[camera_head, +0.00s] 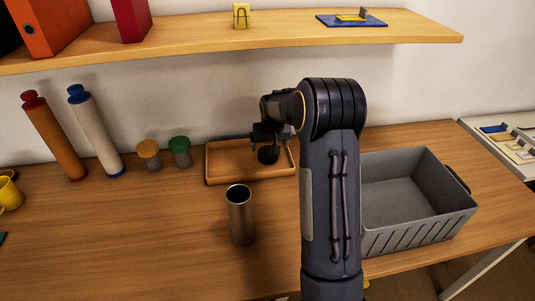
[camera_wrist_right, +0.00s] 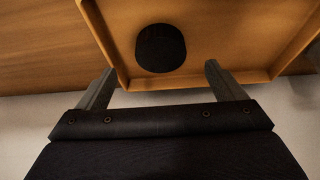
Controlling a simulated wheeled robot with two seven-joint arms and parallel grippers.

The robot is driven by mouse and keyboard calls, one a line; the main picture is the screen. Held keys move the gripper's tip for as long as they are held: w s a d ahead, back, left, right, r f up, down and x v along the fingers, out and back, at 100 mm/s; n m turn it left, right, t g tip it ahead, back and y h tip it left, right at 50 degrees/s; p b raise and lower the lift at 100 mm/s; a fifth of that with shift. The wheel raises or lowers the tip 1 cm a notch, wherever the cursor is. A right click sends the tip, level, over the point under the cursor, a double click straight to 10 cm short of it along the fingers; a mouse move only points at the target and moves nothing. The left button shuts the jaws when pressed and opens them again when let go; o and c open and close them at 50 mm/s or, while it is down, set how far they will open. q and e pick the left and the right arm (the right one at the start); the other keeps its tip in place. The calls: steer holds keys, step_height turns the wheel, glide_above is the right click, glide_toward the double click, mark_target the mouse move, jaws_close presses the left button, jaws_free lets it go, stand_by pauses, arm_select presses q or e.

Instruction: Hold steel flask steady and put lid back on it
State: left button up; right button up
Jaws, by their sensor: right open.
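The steel flask (camera_head: 240,214) stands upright and open-topped on the wooden table, in front of the tray. The black lid (camera_head: 268,155) lies in the shallow wooden tray (camera_head: 221,180). It also shows as a dark round shape in the right wrist view (camera_wrist_right: 161,48). My right gripper (camera_head: 268,141) is over the tray, close to the lid. In the wrist view its two fingers are spread apart and empty, with the lid beyond and between the fingertips (camera_wrist_right: 160,70). My left gripper is not in view.
A grey crate (camera_head: 412,190) stands right of my right arm. Jars with an orange lid (camera_head: 148,153) and a green lid (camera_head: 180,151) stand left of the tray, beside two tall bottles (camera_head: 95,130). A shelf (camera_head: 230,42) hangs above.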

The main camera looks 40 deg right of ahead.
mark_target(268, 152)
steer(key=shift+w+d+f, duration=0.15)
steer(key=shift+w+f, duration=0.05)
steer(key=shift+f, duration=0.4)
steer(key=shift+w+p+x, duration=0.15)
steer(key=shift+p+x, duration=0.05)
steer(key=shift+x, duration=1.1)
steer(key=shift+w+p+x, duration=0.15)
steer(key=shift+x, duration=1.1)
steer(key=shift+r, duration=0.1)
steer(key=c, duration=1.1)
steer(key=shift+o, duration=0.2)
steer(key=shift+d+r, duration=0.1)
